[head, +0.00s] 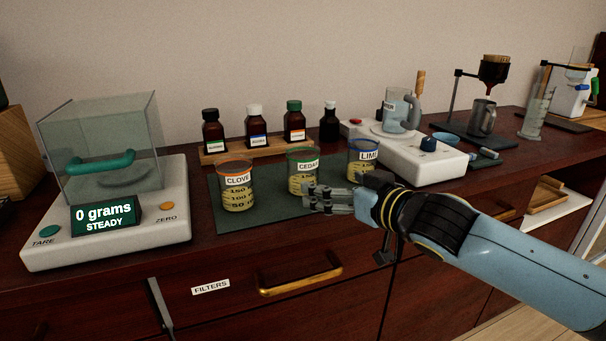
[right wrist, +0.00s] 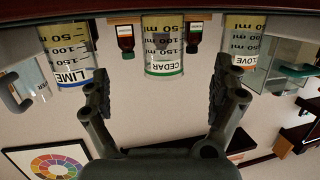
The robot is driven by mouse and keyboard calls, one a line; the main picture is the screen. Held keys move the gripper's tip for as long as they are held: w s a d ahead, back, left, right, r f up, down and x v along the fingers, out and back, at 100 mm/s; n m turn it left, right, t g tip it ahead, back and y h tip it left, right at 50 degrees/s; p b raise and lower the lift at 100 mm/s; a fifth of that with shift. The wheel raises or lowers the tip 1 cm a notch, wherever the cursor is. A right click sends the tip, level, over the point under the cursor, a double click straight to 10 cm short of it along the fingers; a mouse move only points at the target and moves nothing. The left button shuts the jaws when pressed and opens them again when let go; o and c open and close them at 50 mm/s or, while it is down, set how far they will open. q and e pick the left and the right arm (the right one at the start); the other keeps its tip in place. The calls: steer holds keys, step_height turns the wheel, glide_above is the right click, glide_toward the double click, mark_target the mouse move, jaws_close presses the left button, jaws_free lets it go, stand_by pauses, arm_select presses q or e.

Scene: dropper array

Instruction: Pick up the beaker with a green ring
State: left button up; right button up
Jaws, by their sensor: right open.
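The beaker with a green ring (head: 302,172) is labelled CEDAR and stands upright on the dark mat (head: 262,208), between two other beakers. In the right wrist view it appears upside down (right wrist: 163,45), centred between the spread fingers. My right gripper (head: 318,198) reaches in from the right and is in front of the green-ringed beaker. It is open and empty; the wrist view shows a gap between its fingers (right wrist: 160,105) and the beaker. My left gripper is not in view.
The orange-ringed CLOVE beaker (head: 237,187) stands left and the blue-ringed LIME beaker (head: 362,160) right, partly behind my arm. A scale (head: 110,230) is at left. Several bottles stand behind on a wooden rack (head: 215,158). A white hotplate (head: 440,157) is to the right.

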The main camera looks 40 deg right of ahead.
mark_target(312, 177)
steer(key=b+x, duration=0.1)
steer(key=x, duration=0.9)
steer(key=shift+w+a, duration=0.15)
steer(key=shift+a, duration=0.1)
steer(key=shift+c, duration=0.2)
steer(key=c, duration=1.6)
steer(key=shift+c, duration=0.3)
steer(key=shift+r, duration=0.15)
